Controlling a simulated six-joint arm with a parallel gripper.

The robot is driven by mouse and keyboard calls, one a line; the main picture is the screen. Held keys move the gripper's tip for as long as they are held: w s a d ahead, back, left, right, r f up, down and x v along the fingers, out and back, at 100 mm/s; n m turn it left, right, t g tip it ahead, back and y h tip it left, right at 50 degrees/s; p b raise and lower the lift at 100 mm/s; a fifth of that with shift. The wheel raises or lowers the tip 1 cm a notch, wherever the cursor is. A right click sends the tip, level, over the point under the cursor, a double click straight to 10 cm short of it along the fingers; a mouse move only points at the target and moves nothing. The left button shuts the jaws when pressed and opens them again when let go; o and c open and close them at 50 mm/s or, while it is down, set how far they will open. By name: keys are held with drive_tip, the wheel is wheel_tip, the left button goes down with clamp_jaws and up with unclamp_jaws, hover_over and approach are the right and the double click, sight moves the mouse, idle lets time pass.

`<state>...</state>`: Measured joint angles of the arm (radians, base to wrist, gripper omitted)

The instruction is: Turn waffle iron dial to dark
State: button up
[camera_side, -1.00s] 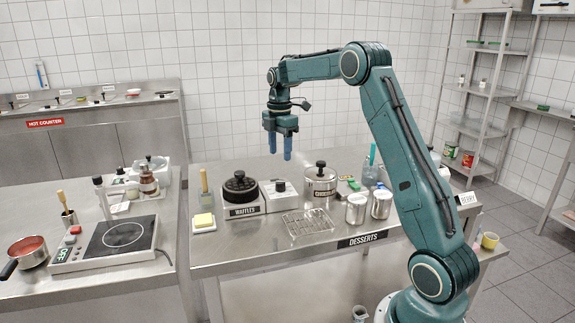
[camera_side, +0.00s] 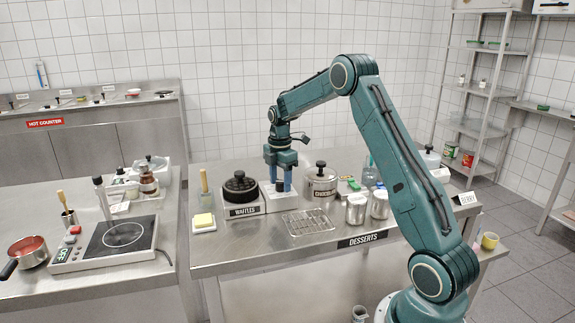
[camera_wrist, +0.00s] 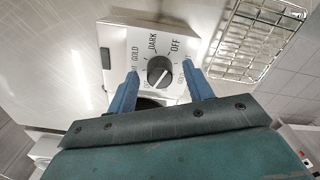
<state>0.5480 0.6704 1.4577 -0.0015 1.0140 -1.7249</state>
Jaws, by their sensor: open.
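The waffle iron (camera_side: 240,188), black and round-topped, stands on the steel desserts table behind a "WAFFLES" label. In the wrist view the control box (camera_wrist: 172,42) shows the words DARK, OFF and GOLD around a dark dial (camera_wrist: 160,70). The dial has a pale pointer line; I cannot tell surely which word it points to. My gripper (camera_wrist: 160,84) is open, with its blue fingers on either side of the dial. I cannot tell whether they touch it.
A wire rack (camera_side: 308,222) lies in front of the control box and to its right. The chocolate pot (camera_side: 320,184) stands close on the right, with metal canisters (camera_side: 356,208) beyond. A butter dish (camera_side: 203,222) is at the left.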

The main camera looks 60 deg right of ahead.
drive_tip(key=c, duration=1)
drive_tip(key=shift+o, duration=0.2)
